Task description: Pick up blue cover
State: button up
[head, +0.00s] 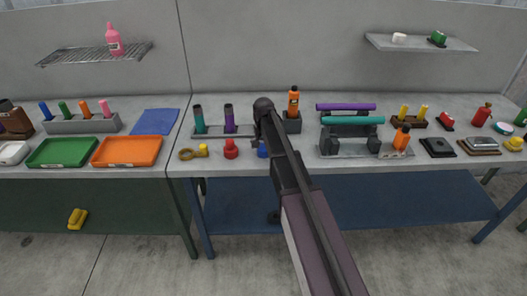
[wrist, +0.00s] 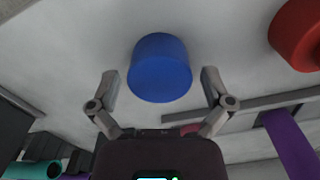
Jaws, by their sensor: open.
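The blue cover (head: 262,151) is a small blue cylinder near the front edge of the grey table, partly hidden by my arm in the head view. In the wrist view the blue cover (wrist: 160,68) shows large at the top centre, standing on the grey surface. My gripper (wrist: 160,80) is open, with one finger to each side of the blue cover in the picture. A gap shows between each finger and the cover. In the head view my gripper (head: 257,142) is mostly hidden behind the wrist, just above the cover.
A red cover (head: 231,149) stands just left of the blue one, and a yellow piece (head: 203,150) lies further left. Behind stand teal (head: 199,120) and purple (head: 229,118) tubes on a grey rack. An orange bottle (head: 293,103) stands to the right.

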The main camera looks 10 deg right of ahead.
aim_at(264, 148)
jog(key=shift+c, duration=0.2)
jog(key=c, duration=0.6)
jog(key=shift+o, duration=0.2)
jog(key=shift+r, duration=0.1)
notch_tip(264, 148, up, 4)
jog(key=p, duration=0.4)
jog(key=shift+s, duration=0.1)
jog(key=s+p, duration=0.1)
jog(key=s, duration=1.5)
jog(key=shift+r, duration=0.4)
jog(key=shift+w, duration=0.1)
